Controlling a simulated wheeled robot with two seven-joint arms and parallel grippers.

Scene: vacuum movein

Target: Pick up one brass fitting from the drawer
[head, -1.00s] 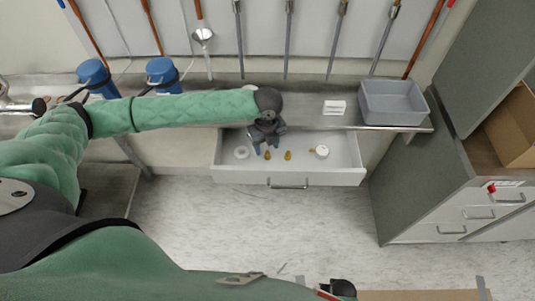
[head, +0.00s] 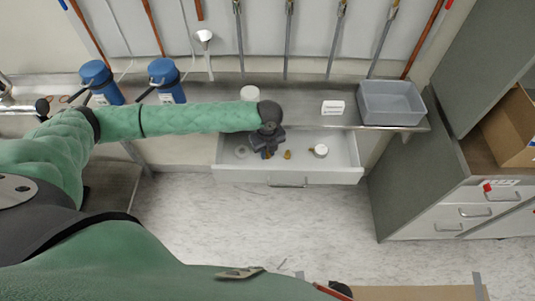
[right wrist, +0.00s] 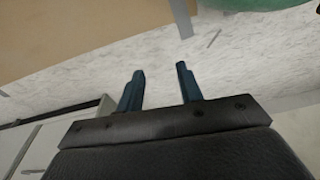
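The drawer (head: 230,173) is pulled out below the counter. A brass fitting (head: 287,155) stands in it, just right of my left gripper (head: 267,154). A second brass fitting (head: 270,156) shows only partly at the fingers of my left gripper, which reaches down into the drawer. The wrist hides most of that gripper, so I cannot tell whether its fingers are closed on the fitting. A small brass-coloured piece (head: 311,149) lies beside a white round item. My right gripper (right wrist: 160,72) has its fingers apart and empty, over the floor.
In the drawer are a white ring (head: 241,152) and the white round item (head: 320,151). On the counter stand a white jar (head: 249,93), a small white label block (head: 333,107), a grey bin (head: 391,103) and blue bottles (head: 166,80). A grey cabinet (head: 420,150) stands right.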

